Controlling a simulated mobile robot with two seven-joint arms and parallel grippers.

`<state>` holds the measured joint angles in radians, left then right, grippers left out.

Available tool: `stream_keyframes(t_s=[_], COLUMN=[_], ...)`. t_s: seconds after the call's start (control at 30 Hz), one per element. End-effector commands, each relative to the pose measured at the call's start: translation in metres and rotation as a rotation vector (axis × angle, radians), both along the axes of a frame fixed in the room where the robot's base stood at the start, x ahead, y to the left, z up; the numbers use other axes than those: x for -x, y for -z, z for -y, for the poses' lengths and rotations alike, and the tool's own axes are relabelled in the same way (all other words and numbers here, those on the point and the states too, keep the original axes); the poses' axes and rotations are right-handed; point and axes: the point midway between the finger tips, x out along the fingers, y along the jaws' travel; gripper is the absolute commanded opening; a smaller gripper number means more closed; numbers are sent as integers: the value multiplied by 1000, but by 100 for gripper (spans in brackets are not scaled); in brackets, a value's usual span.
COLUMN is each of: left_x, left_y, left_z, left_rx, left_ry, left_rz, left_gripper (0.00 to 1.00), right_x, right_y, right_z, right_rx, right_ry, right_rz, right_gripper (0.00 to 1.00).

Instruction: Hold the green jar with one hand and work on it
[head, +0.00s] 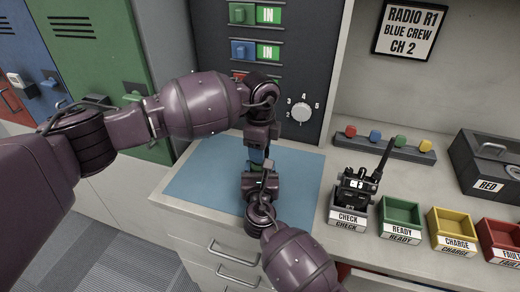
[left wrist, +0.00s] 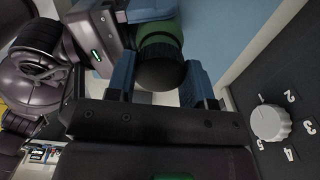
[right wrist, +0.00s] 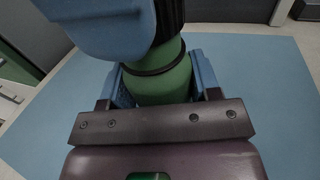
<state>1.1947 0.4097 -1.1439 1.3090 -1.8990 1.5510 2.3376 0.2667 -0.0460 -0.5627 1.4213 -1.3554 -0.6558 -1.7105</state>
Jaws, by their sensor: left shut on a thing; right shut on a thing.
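The green jar (right wrist: 165,85) is upright over the blue mat (right wrist: 270,95), its green body between the blue fingers of my right gripper (right wrist: 160,90). Its dark ribbed lid (left wrist: 160,70) is between the blue fingers of my left gripper (left wrist: 158,85), which comes from above. In the head view my left gripper (head: 257,152) is stacked over my right gripper (head: 258,180). Both grippers hide most of the jar there. I cannot tell whether the jar's base touches the mat.
A dark panel with a white dial (head: 301,112) stands behind the mat. At right are a black radio (head: 356,190) in the CHECK tray, the green READY tray (head: 401,214), the yellow CHARGE tray (head: 452,229) and a red tray (head: 500,240). The mat's left part is clear.

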Motion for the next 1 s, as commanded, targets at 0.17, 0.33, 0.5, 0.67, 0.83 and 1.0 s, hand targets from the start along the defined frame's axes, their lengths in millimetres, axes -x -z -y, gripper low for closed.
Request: stream_keyframes(t_s=[0.17,0.33,0.5,0.67,0.83,1.0], left_x=[0,0,0,0,0,0], left_y=[-6,-10,-12,-12,-15,-31], left_z=[0,0,0,0,0,0], left_rx=[0,0,0,0,1,1], left_ry=[0,0,0,0,0,1], left_rz=[1,1,1,1,2,2], left_gripper=[19,19,19,19,19,19], right_x=[0,0,0,0,0,0], right_y=[0,0,0,0,0,0], right_z=[0,0,0,0,0,0], right_rx=[0,0,0,0,0,0], right_ry=[0,0,0,0,-1,-1], right_rz=[0,0,0,0,0,0], right_gripper=[0,0,0,0,0,0])
